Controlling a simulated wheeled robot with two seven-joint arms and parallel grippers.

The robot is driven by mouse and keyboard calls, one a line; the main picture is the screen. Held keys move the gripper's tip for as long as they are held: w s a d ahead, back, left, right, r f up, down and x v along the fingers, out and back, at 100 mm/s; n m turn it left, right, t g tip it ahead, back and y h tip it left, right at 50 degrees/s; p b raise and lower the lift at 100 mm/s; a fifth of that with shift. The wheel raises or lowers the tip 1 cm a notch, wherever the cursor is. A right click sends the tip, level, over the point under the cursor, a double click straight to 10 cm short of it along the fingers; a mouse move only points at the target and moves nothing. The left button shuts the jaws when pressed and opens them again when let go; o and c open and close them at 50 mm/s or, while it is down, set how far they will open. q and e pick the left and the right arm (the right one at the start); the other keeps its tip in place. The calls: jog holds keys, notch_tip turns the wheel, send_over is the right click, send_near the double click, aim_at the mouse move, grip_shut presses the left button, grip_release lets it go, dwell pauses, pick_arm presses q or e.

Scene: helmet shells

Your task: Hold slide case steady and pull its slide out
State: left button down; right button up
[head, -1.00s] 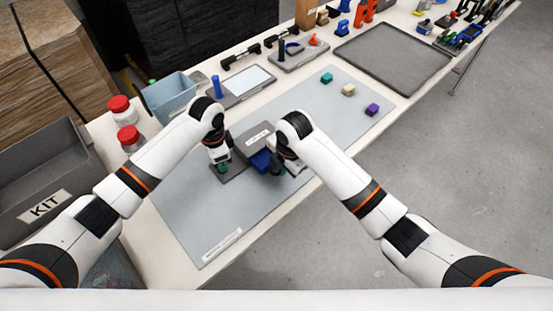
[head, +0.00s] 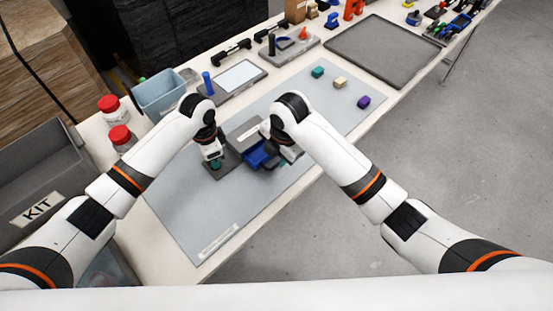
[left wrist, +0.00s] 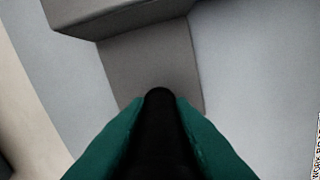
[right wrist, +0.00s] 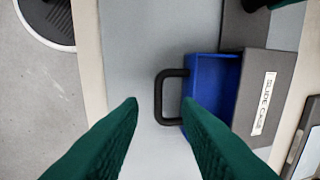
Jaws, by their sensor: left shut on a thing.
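The grey slide case (head: 243,129) lies on the mat; its label reads SLIDE CASE in the right wrist view (right wrist: 264,104). Its blue slide (head: 261,154) sticks partly out of the case's open end, with a black loop handle (right wrist: 160,98) on its front. My left gripper (head: 215,164) is shut on a black post (left wrist: 160,125) standing on the grey plate (left wrist: 165,62) beside the case. My right gripper (right wrist: 160,103) is open at the handle; one handle bar shows between its fingertips. Whether the fingers touch it I cannot tell.
Teal, cream and purple cubes (head: 340,83) lie on the blue-grey mat (head: 215,210). A grey tray (head: 380,50) is at the back right. A light blue bin (head: 160,93) and red-lidded jars (head: 120,135) stand at the left. The mat's front part is clear.

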notch_tip(320, 180, up, 8)
jog(key=s+d, duration=0.1)
jog(key=shift+f, duration=0.1)
pick_arm(q)
jog(key=c, duration=1.2)
grip_release()
jog(key=shift+r, duration=0.1)
